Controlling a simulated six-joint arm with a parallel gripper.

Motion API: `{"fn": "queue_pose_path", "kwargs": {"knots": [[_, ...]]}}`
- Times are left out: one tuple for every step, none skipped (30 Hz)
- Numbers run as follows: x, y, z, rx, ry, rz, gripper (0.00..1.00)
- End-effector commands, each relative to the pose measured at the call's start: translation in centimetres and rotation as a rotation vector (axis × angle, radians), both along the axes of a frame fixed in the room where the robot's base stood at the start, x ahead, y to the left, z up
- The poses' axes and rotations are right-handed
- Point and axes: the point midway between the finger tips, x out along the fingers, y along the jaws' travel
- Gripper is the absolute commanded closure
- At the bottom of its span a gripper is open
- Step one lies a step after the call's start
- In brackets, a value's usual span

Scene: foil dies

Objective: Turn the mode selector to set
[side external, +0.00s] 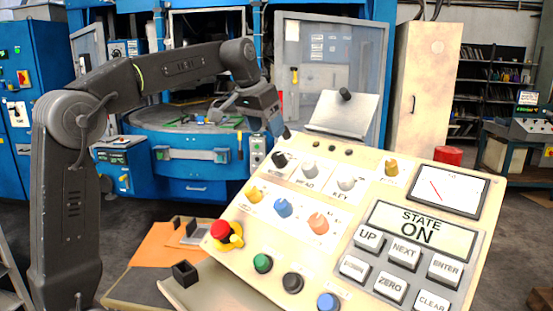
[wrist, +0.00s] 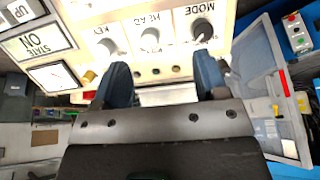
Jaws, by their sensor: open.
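The mode selector is a black knob (side external: 279,159) at the upper left of the sloped cream control panel (side external: 345,277). In the upside-down wrist view, the knob (wrist: 203,30) is at the upper right under the label MODE. My gripper (side external: 281,129) is just above it, over the panel's upper left edge. In the wrist view the blue fingers of my gripper (wrist: 162,72) are apart with nothing between them. One fingertip is close to the knob; contact cannot be told. The knob's exact setting is too small to read.
Two grey knobs (side external: 309,169) (side external: 346,183) sit right of the selector, and yellow, blue and orange knobs (side external: 283,207) below. A red emergency button (side external: 221,230) is at the lower left. A display (side external: 420,228) reads STATE ON. A tilted plate (side external: 343,115) stands behind the panel.

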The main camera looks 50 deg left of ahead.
Motion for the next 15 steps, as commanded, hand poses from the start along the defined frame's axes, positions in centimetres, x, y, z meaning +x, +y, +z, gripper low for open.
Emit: {"fn": "queue_pose_path", "kwargs": {"knots": [[1.4, 1.9, 0.0, -0.003, 0.006, 0.013, 0.33], [2.0, 2.8, 0.1, -0.004, 0.008, 0.016, 0.33], [2.8, 3.9, 0.1, -0.004, 0.012, 0.02, 0.33], [3.2, 4.7, 0.1, -0.004, 0.013, 0.023, 0.33], [3.7, 5.4, 0.1, -0.004, 0.014, 0.025, 0.33], [4.1, 6.2, 0.1, -0.005, 0.016, 0.027, 0.33], [4.3, 6.7, 0.1, -0.005, 0.016, 0.028, 0.33], [4.6, 7.1, 0.1, -0.005, 0.017, 0.029, 0.33], [4.7, 7.6, 0.1, -0.006, 0.018, 0.03, 0.33], [4.9, 7.8, 0.0, -0.007, 0.019, 0.031, 0.33], [4.9, 8.0, 0.0, -0.006, 0.018, 0.032, 0.33], [5.0, 8.2, -0.1, -0.007, 0.019, 0.032, 0.33], [5.1, 8.2, -0.2, -0.007, 0.019, 0.032, 0.33], [5.2, 8.3, -0.4, -0.007, 0.02, 0.031, 0.33], [5.3, 8.3, -0.6, -0.007, 0.02, 0.031, 0.33]]}}
